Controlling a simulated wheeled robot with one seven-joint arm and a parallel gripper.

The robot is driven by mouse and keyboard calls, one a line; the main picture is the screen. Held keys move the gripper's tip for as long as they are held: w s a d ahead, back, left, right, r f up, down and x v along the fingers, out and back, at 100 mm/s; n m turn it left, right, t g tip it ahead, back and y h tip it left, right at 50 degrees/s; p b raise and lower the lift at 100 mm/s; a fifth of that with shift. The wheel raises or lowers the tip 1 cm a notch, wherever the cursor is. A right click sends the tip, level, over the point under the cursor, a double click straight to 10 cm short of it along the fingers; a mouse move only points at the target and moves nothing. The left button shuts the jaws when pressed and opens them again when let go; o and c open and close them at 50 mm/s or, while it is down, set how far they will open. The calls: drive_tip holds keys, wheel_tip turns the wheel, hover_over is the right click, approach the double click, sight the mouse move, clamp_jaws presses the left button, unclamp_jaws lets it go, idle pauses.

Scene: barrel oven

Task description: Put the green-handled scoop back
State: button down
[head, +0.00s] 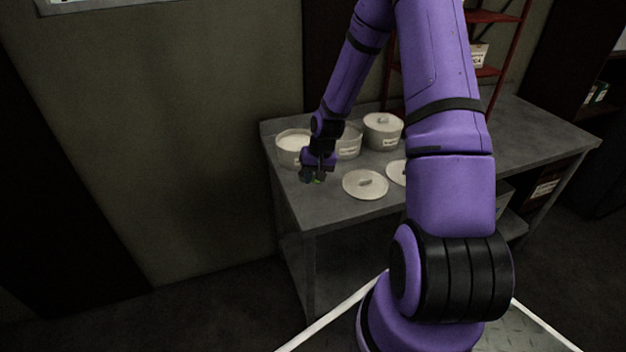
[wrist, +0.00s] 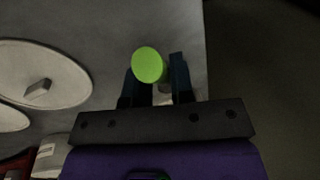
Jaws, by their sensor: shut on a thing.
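The scoop's green handle (wrist: 149,65) shows end-on as a bright green disc between the fingers in the wrist view. Its scoop end is hidden. My gripper (wrist: 157,88) is shut on the scoop. An open pot with white contents (head: 293,145) is at the left, and another open pot (head: 349,142) is partly hidden behind my arm. Both carry labels.
A lidded pot (head: 383,132) stands to the right of the open ones. A loose round lid (head: 365,185) lies right of my gripper, with a second lid (head: 397,172) partly behind my arm. A red rack (head: 490,72) is behind. The table's left edge is close to my gripper.

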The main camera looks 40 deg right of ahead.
drive_tip(key=shift+f, duration=0.6)
drive_tip(key=c, duration=1)
unclamp_jaws()
drive_tip(key=shift+f, duration=0.15)
